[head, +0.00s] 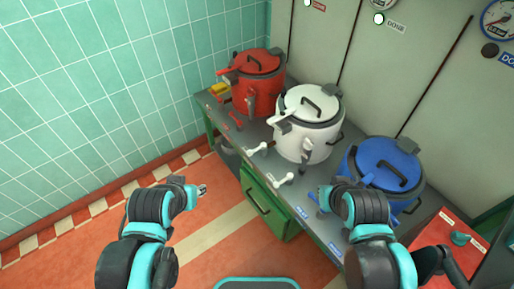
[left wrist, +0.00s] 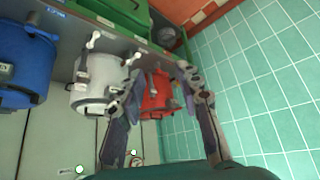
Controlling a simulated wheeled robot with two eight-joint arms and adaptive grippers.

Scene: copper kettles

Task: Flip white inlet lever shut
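The white kettle (head: 305,140) stands mid-bench with its lid on; it also shows in the left wrist view (left wrist: 93,85). Two white levers stick out at the bench's front edge below it, one further back (head: 257,148) and one nearer (head: 283,180). I cannot read which is the inlet. My left gripper (head: 202,190) is over the floor, left of the bench, apart from the levers. In the left wrist view its fingers are spread and empty (left wrist: 158,65). My right gripper (head: 322,194) is at the bench front near the blue kettle; its fingers are too unclear to judge.
A red kettle (head: 258,88) stands at the back of the bench and a blue kettle (head: 378,168) nearer. A green drawer (head: 268,203) is below the bench. A red panel with a knob (head: 440,240) is at right. The tiled floor at left is free.

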